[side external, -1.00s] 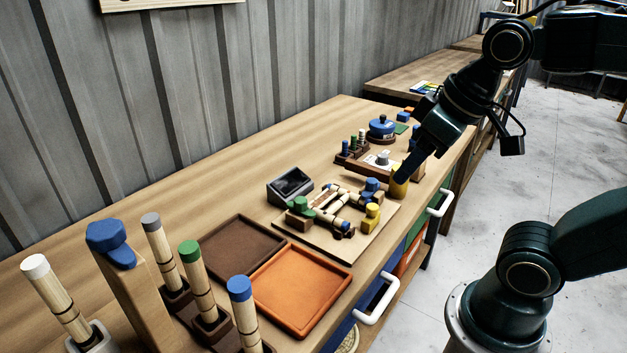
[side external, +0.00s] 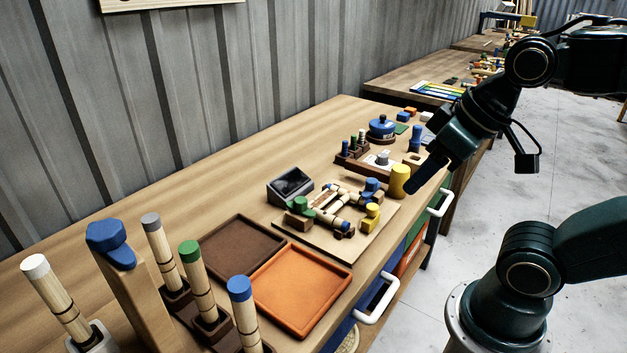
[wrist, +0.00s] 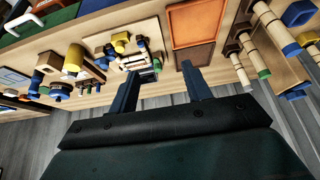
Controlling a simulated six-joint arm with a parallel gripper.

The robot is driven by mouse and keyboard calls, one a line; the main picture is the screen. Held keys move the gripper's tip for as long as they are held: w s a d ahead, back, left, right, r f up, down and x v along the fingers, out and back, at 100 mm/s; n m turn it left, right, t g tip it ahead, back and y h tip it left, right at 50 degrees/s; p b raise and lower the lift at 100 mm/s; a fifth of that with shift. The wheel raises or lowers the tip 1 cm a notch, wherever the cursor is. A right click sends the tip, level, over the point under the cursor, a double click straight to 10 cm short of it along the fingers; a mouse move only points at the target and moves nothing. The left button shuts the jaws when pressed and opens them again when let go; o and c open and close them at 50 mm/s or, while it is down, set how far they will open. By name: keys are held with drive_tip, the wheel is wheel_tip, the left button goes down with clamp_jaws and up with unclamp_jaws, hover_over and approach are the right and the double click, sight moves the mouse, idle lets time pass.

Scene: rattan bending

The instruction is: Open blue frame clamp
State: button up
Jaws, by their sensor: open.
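The bamboo frame (side external: 330,205) lies on a pale board (side external: 382,232) on the bench, with clamps coloured green, blue and yellow around it. The blue frame clamp (side external: 372,185) is at the far right side of the frame; whether it is open or shut is too small to tell. My gripper (side external: 415,186) is above the bench's front edge, to the right of the board and apart from the clamp. In the wrist view my gripper (wrist: 160,68) has its two fingers spread and nothing between them. The frame (wrist: 130,60) shows beyond the fingers there.
A yellow cylinder (side external: 399,180) stands close to my gripper. A brown tray (side external: 222,258) and an orange tray (side external: 325,310) lie nearer the camera, with upright capped sticks beside them. A dark box (side external: 290,186) stands behind the board.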

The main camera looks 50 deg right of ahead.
drive_tip(key=m+g, duration=0.6)
drive_tip(key=m, duration=1.7)
hover_over(372, 180)
wheel_tip(372, 180, down, 6)
drive_tip(key=shift+r, duration=0.2)
drive_tip(key=shift+n, duration=0.3)
wheel_tip(372, 180, down, 14)
drive_tip(key=shift+r, duration=0.1)
drive_tip(key=shift+c, duration=0.4)
drive_tip(key=c, duration=0.9)
